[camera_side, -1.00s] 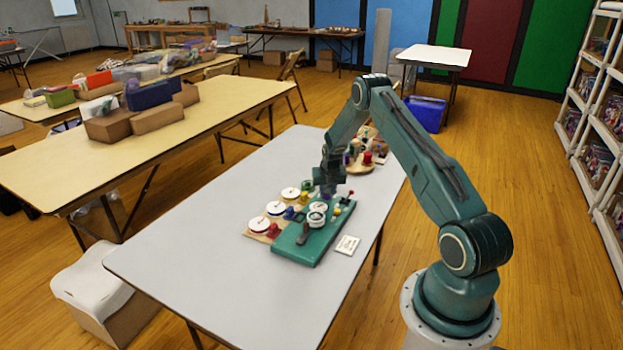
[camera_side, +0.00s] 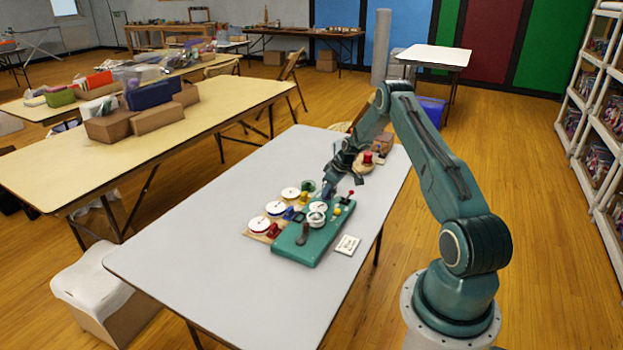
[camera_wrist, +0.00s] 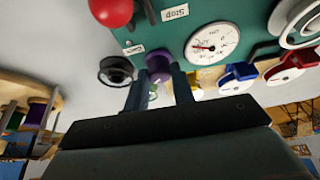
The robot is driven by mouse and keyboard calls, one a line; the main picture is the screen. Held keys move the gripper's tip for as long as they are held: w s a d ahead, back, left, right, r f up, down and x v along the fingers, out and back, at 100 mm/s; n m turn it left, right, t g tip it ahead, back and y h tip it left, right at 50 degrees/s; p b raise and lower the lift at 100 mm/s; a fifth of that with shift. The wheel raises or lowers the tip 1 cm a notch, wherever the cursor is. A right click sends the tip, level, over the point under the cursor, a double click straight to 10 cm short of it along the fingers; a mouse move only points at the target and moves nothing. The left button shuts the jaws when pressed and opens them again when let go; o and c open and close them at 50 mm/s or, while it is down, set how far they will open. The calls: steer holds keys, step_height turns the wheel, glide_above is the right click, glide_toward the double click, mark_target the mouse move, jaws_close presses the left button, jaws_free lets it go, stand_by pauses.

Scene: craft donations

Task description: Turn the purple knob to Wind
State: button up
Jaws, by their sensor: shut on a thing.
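The purple knob (camera_wrist: 158,66) sits at the edge of a green panel (camera_wrist: 150,30) in the wrist view. My gripper (camera_wrist: 159,82) has one finger on each side of the knob and is shut on it. In the side view the green panel (camera_side: 298,250) lies on the grey table, and my gripper (camera_side: 328,190) reaches its far end at a tilt, hiding the knob. A white dial (camera_wrist: 212,43) with a needle is beside the knob. A "Stop" label (camera_wrist: 175,13) is on the panel; a small label (camera_wrist: 134,50) by the knob is unreadable.
A red ball lever (camera_wrist: 111,10) and a black ring (camera_wrist: 116,70) are close to the knob. Yellow, blue and red parts with white discs (camera_side: 275,208) line the panel's left. A white card (camera_side: 347,245) lies to its right. The table's near left (camera_side: 210,280) is clear.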

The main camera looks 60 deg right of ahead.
steer(key=n+y, duration=0.1)
steer(key=n, duration=0.3)
steer(key=shift+d+n+y, duration=0.15)
steer(key=shift+n+y, duration=0.25)
steer(key=shift+w+n+g+y, duration=0.1)
steer(key=shift+n+g+y, duration=0.25)
steer(key=shift+n, duration=0.75)
steer(key=shift+n+g+y, duration=0.25)
steer(key=shift+n+y, duration=0.2)
steer(key=shift+n, duration=0.65)
steer(key=o, duration=1)
steer(key=shift+d, duration=0.1)
steer(key=v, duration=1.2)
steer(key=shift+w, duration=0.1)
